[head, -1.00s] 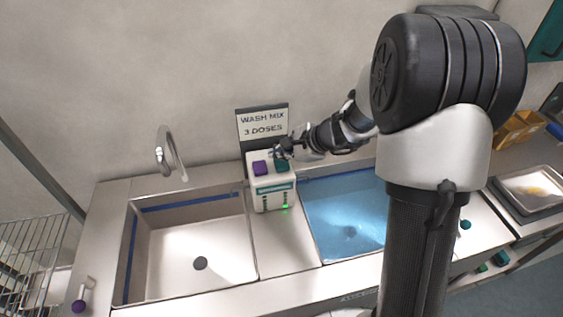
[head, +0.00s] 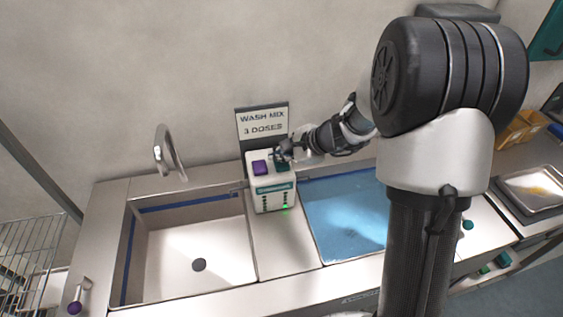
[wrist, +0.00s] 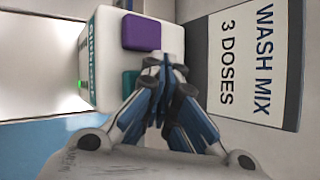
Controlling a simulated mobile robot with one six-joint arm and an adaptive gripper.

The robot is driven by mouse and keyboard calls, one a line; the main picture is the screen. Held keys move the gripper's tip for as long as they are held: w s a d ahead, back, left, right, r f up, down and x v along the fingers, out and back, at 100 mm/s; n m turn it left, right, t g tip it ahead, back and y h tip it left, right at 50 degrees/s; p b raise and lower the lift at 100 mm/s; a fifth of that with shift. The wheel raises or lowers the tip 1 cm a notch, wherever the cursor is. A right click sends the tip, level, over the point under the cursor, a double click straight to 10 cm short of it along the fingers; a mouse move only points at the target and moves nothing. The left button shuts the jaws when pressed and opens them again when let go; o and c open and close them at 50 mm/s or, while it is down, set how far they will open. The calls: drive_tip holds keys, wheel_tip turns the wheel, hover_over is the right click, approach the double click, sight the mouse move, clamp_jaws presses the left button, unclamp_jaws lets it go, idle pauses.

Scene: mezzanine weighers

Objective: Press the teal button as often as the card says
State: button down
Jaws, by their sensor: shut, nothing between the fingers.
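The card (head: 262,122) on the wall reads "WASH MIX 3 DOSES"; it also shows in the wrist view (wrist: 243,60). Below it stands a white dispenser box (head: 272,200) with a purple button (head: 260,167) on the left of its top and a teal button (head: 283,165) on the right. In the wrist view the teal button (wrist: 130,82) is partly hidden behind my fingers. My gripper (head: 284,152) is shut and empty, its tips right at the teal button. I cannot tell whether they touch it.
An empty sink basin (head: 215,255) lies left of the box, with a curved tap (head: 163,150) behind it. A basin of blue water (head: 343,212) lies to the right. A small green light (head: 285,210) glows near the box's foot. A wire rack (head: 25,262) stands at far left.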

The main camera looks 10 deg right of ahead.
sight(280, 164)
drive_tip(key=shift+f+b, duration=0.45)
drive_tip(key=shift+b, duration=0.05)
idle(0.3)
drive_tip(key=shift+r, duration=0.1)
drive_tip(key=shift+r+p, duration=0.75)
drive_tip(key=shift+r, duration=0.15)
drive_tip(key=shift+r, duration=0.1)
wheel_tip(280, 164, up, 5)
drive_tip(key=p, duration=0.3)
drive_tip(key=shift+p, duration=0.4)
idle(1.5)
